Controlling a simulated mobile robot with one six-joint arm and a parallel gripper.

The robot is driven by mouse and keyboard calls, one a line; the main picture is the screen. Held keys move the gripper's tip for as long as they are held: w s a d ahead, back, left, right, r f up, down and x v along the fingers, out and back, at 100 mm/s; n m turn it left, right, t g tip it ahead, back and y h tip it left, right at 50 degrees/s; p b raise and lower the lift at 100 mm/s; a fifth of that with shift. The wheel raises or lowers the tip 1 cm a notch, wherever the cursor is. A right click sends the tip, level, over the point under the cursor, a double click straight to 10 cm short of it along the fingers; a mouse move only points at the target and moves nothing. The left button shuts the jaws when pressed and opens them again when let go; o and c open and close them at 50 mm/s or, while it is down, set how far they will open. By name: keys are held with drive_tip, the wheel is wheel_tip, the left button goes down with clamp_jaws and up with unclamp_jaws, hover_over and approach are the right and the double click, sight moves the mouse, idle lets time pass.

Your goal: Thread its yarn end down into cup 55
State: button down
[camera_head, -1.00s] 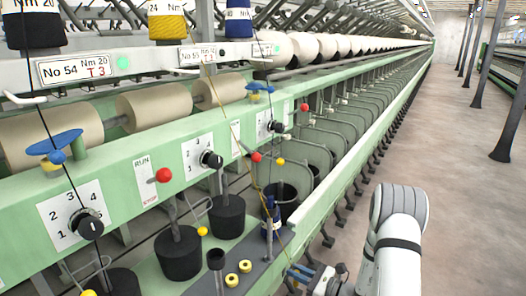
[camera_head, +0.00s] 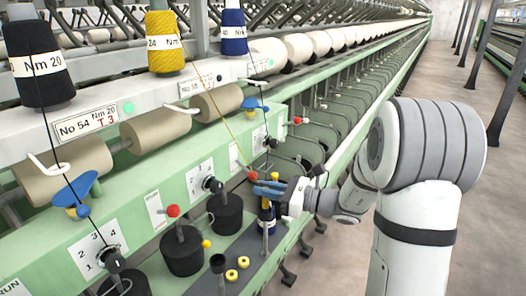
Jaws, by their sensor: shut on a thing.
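My gripper (camera_head: 264,188), with blue fingers, reaches in from the right in front of the green rail. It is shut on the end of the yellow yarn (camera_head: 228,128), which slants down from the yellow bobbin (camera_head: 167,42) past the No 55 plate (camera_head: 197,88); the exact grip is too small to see. Black cups stand below the rail: one (camera_head: 225,214) left of my gripper and another (camera_head: 182,250) nearer. I see no numbers on the cups, so I cannot tell which is cup 55. The fingers hide what lies behind them.
A dark blue labelled bobbin (camera_head: 266,219) stands just below my gripper. A red ball knob (camera_head: 253,176) is close to the fingertips. Other knobs (camera_head: 173,211) and a grey shelf (camera_head: 262,250) with yellow rings (camera_head: 232,275) are nearby. The aisle at right is open floor.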

wheel_tip(320, 180, up, 7)
drive_tip(key=s+a+p, duration=0.2)
wheel_tip(320, 180, down, 12)
drive_tip(key=b, duration=1)
drive_tip(key=w+x, duration=0.1)
drive_tip(key=x, duration=0.7)
drive_tip(key=shift+s+a+f+b, duration=0.25)
drive_tip(key=shift+s+a, duration=0.15)
drive_tip(key=shift+s, duration=0.35)
drive_tip(key=shift+s+a+f+b, duration=0.15)
drive_tip(key=shift+s+a+b, duration=0.2)
drive_tip(key=shift+s, duration=0.35)
drive_tip(key=shift+s+a+f+b, duration=0.2)
drive_tip(key=shift+s+a, duration=0.25)
drive_tip(key=shift+s, duration=0.3)
